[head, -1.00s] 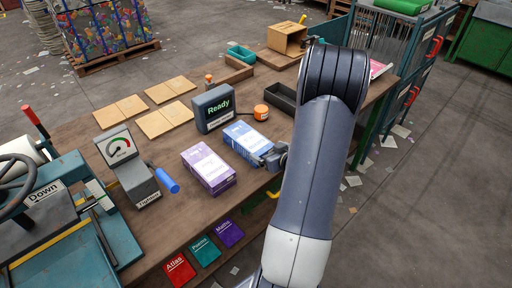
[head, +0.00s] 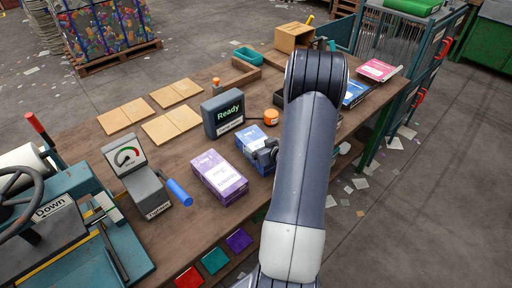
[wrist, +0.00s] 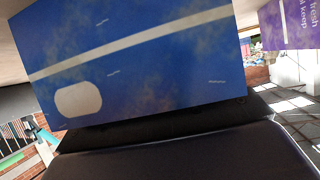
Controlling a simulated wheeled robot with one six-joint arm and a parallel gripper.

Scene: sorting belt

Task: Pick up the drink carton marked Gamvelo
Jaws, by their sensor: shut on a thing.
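A blue carton (head: 250,143) with a pale label stands at the table's middle, just left of my arm in the head view. My gripper (head: 266,154) is shut on its right side, partly hidden by my arm. In the wrist view the blue carton (wrist: 140,60) fills most of the picture, close above the dark gripper part, with a white stripe and a pale oval. A purple carton (head: 218,178) is left of the blue one and also shows in the wrist view (wrist: 288,22). I cannot read the name Gamvelo on either carton. I cannot tell whether the blue carton is off the table.
The Ready display (head: 222,112) stands close behind the cartons, with an orange puck (head: 272,117) beside it. A gauge box with a blue handle (head: 178,192) is at the left. Flat tan boards (head: 172,127) lie behind. A dark tray is mostly hidden by my arm.

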